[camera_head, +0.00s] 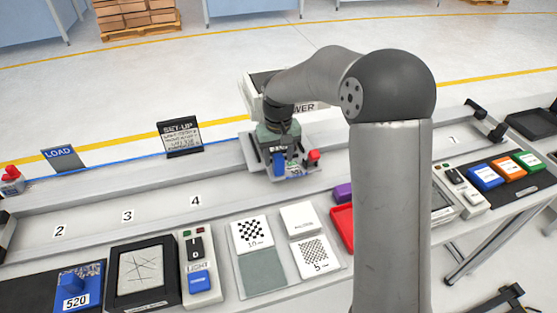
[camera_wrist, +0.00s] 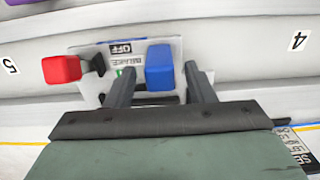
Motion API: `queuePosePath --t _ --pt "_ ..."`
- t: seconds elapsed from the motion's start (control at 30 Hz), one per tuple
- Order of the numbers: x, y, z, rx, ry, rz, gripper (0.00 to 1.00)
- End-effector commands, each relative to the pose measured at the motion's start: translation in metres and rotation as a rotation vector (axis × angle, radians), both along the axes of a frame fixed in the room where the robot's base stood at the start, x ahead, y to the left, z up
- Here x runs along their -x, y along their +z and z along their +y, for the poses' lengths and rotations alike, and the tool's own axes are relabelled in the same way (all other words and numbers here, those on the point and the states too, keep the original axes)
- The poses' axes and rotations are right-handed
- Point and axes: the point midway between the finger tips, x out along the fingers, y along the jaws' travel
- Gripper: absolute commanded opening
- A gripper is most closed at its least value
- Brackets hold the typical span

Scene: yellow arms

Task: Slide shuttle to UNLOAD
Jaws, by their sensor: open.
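The shuttle (camera_head: 296,172) is a pale carriage on the long rail, right of number 4 in the head view. It carries a blue block handle (camera_head: 279,164) and a red knob (camera_head: 314,156). My gripper (camera_head: 277,153) is over the shuttle, pointing down. In the wrist view my gripper (camera_wrist: 159,74) is open, with one finger on each side of the blue handle (camera_wrist: 160,68). Whether the fingers touch it I cannot tell. The red knob (camera_wrist: 61,69) is left of the fingers, and an OFF label (camera_wrist: 121,48) shows between. No UNLOAD sign is visible.
The rail's bare track (camera_head: 150,198) is clear left of the shuttle. A dark bracket (camera_head: 485,121) stands far right. My arm hides part of the rail.

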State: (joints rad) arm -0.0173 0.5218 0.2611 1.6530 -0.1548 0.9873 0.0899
Motion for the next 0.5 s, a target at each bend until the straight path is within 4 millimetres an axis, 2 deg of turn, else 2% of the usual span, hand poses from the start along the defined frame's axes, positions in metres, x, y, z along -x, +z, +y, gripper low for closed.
queuePosePath --t 0.2,0.5 --pt "0.0 -0.022 0.0 0.0 -0.001 0.001 0.49" --pt "0.0 -0.027 0.0 0.0 -0.001 0.0 0.49"
